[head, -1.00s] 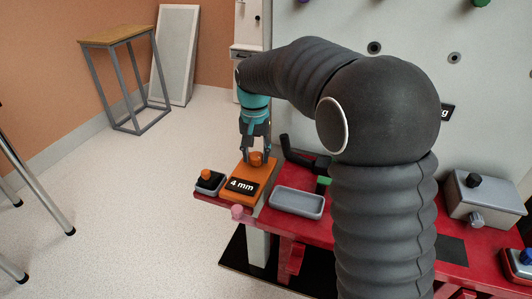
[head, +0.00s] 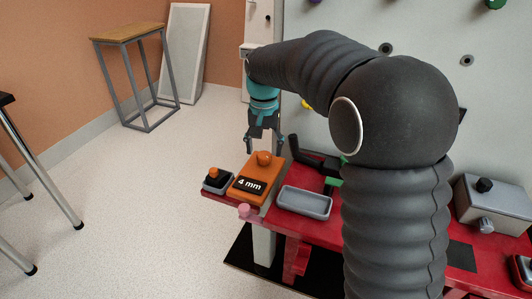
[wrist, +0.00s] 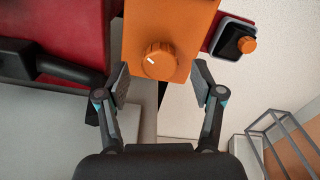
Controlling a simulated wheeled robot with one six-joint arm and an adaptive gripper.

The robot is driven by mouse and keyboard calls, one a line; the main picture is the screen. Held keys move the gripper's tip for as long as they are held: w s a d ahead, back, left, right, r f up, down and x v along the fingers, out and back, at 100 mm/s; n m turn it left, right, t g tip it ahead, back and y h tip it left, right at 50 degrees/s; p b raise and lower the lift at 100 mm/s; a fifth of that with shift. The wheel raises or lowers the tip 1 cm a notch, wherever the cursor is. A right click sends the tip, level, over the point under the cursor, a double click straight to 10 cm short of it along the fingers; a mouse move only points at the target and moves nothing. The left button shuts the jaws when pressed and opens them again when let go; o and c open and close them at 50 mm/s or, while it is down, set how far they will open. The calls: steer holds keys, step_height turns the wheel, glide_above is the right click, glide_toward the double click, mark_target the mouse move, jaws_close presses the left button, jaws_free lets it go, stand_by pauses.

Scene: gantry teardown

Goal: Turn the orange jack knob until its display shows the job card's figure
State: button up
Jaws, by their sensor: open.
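The orange jack box (head: 255,180) sits at the left end of the red bench, with its black display (head: 249,184) reading "4 mm". The orange jack knob (head: 264,158) is on top at the far end of the box. In the wrist view the knob (wrist: 158,61) shows a white mark on its left part. My gripper (head: 264,147) is open and above the knob, apart from it. In the wrist view my gripper's fingers (wrist: 160,82) are spread wide, with the knob ahead between their tips. No job card is readable in these frames.
A black box with an orange button (head: 215,176) stands left of the jack. A grey tray (head: 304,203) lies to its right. A black handle (head: 305,155) is close by behind. The grey panel rises at the back; open floor lies left.

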mark_target(264, 155)
step_height(264, 155, up, 10)
stand_by(0.4)
